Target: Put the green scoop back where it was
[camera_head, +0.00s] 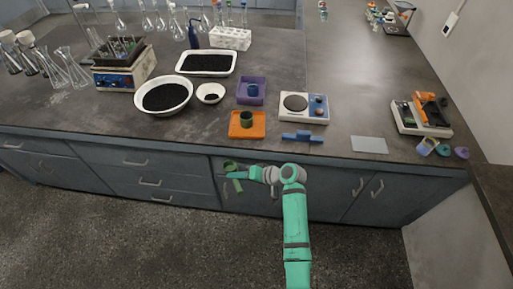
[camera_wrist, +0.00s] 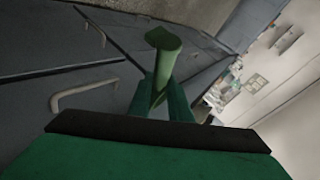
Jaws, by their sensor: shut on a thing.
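The green scoop (camera_head: 231,167) is in my gripper (camera_head: 243,174), held in front of the cabinet fronts below the counter's front edge. In the wrist view the scoop (camera_wrist: 163,48) sticks out beyond the green fingers of my gripper (camera_wrist: 160,103), which are shut on its handle. The scoop appears clear of the counter and cabinets. Whether anything is inside it cannot be told.
On the counter (camera_head: 190,130) stand a white bowl of black grains (camera_head: 164,109), a small white bowl (camera_head: 210,99), a white tray (camera_head: 234,63), an orange tray (camera_head: 262,131), a purple tray (camera_head: 239,98), a scale (camera_head: 325,117) and a blue block (camera_head: 302,136). A grey plate (camera_head: 369,145) lies right.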

